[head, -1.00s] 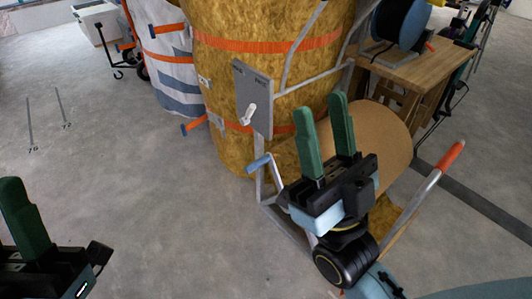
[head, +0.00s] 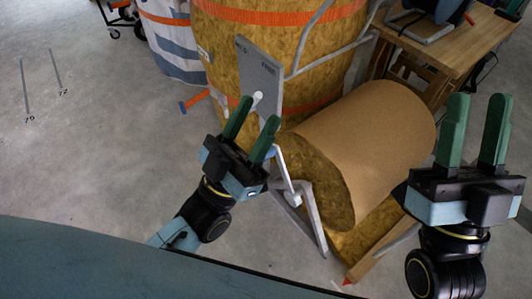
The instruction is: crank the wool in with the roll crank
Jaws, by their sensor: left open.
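The roll crank (head: 285,176) is a grey bent arm on the near left side of the stand, with a blue grip (head: 271,154) at its upper end. My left gripper (head: 257,114) is open, with its green fingers just left of the crank. The right finger partly covers the blue grip, and I cannot tell if they touch. The wool roll (head: 377,140) lies on its side, faced in brown paper with yellow wool at its end. My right gripper (head: 480,107) is open and empty to the right of the roll.
A grey plate (head: 262,72) with lettering and a white lever (head: 257,98) stands above the crank. A tall wool bale (head: 222,60) with orange bands is behind it. A wooden table (head: 455,45) stands at back right.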

